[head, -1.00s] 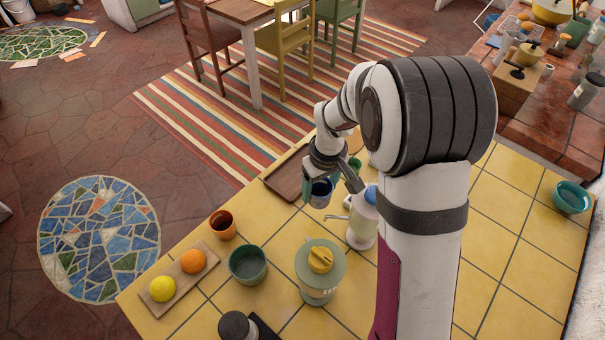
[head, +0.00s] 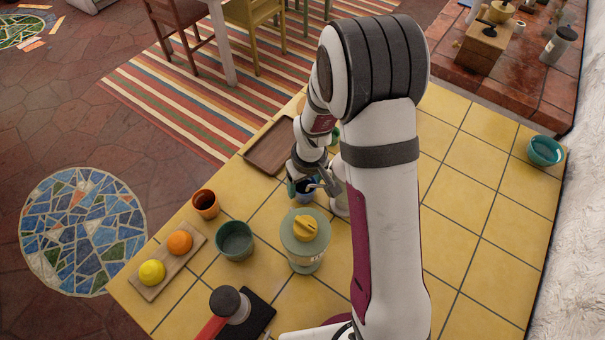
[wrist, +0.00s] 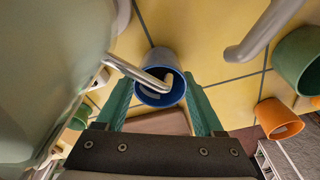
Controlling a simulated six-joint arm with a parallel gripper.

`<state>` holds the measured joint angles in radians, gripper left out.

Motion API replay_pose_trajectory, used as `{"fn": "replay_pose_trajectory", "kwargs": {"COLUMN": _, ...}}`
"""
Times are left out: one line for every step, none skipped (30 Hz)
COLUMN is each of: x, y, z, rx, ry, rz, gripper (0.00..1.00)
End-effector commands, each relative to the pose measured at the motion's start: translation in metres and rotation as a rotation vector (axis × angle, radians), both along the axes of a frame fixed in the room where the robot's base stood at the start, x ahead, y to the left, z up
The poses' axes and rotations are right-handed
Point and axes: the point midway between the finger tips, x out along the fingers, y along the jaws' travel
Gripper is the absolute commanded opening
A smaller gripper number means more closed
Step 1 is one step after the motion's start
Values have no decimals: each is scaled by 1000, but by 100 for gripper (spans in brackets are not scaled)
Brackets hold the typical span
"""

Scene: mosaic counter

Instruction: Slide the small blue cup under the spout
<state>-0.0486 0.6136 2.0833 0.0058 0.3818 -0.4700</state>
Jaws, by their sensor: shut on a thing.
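I cannot tell the height gap between tip and rim. The spout (head: 316,186) is small in the head view.
A yellow-knobbed canister (head: 304,258), a green bowl (head: 234,243) and an orange cup (head: 206,205) stand nearby. A board (head: 192,258) holds a lemon and an orange. A brown tray (head: 266,147) lies behind. The right counter is mostly clear, with a teal bowl (head: 545,151).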

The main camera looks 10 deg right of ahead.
Motion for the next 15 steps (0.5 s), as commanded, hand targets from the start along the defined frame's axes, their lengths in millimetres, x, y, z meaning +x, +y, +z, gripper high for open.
{"fn": "replay_pose_trajectory", "kwargs": {"x": -3, "y": 0, "z": 0, "rx": 0, "ry": 0, "rz": 0, "gripper": 9}}
{"fn": "replay_pose_trajectory", "kwargs": {"x": -4, "y": 0, "z": 0, "rx": 0, "ry": 0, "rz": 0, "gripper": 9}}
{"fn": "replay_pose_trajectory", "kwargs": {"x": -6, "y": 0, "z": 0, "rx": 0, "ry": -1, "rz": 0, "gripper": 9}}
{"fn": "replay_pose_trajectory", "kwargs": {"x": -7, "y": 0, "z": 0, "rx": 0, "ry": 0, "rz": 0, "gripper": 9}}
{"fn": "replay_pose_trajectory", "kwargs": {"x": -8, "y": 0, "z": 0, "rx": 0, "ry": 0, "rz": 0, "gripper": 9}}
{"fn": "replay_pose_trajectory", "kwargs": {"x": -8, "y": 0, "z": 0, "rx": 0, "ry": 0, "rz": 0, "gripper": 9}}
{"fn": "replay_pose_trajectory", "kwargs": {"x": -9, "y": 0, "z": 0, "rx": 0, "ry": 0, "rz": 0, "gripper": 9}}
{"fn": "replay_pose_trajectory", "kwargs": {"x": -9, "y": 0, "z": 0, "rx": 0, "ry": 0, "rz": 0, "gripper": 9}}
{"fn": "replay_pose_trajectory", "kwargs": {"x": -9, "y": 0, "z": 0, "rx": 0, "ry": 0, "rz": 0, "gripper": 9}}
{"fn": "replay_pose_trajectory", "kwargs": {"x": -9, "y": 0, "z": 0, "rx": 0, "ry": 0, "rz": 0, "gripper": 9}}
{"fn": "replay_pose_trajectory", "kwargs": {"x": -9, "y": 0, "z": 0, "rx": 0, "ry": 0, "rz": 0, "gripper": 9}}
{"fn": "replay_pose_trajectory", "kwargs": {"x": -9, "y": 0, "z": 0, "rx": 0, "ry": 0, "rz": 0, "gripper": 9}}
{"fn": "replay_pose_trajectory", "kwargs": {"x": -9, "y": 0, "z": 0, "rx": 0, "ry": 0, "rz": 0, "gripper": 9}}
{"fn": "replay_pose_trajectory", "kwargs": {"x": -9, "y": 0, "z": 0, "rx": 0, "ry": 0, "rz": 0, "gripper": 9}}
{"fn": "replay_pose_trajectory", "kwargs": {"x": -8, "y": -1, "z": 0, "rx": 0, "ry": 0, "rz": 0, "gripper": 9}}
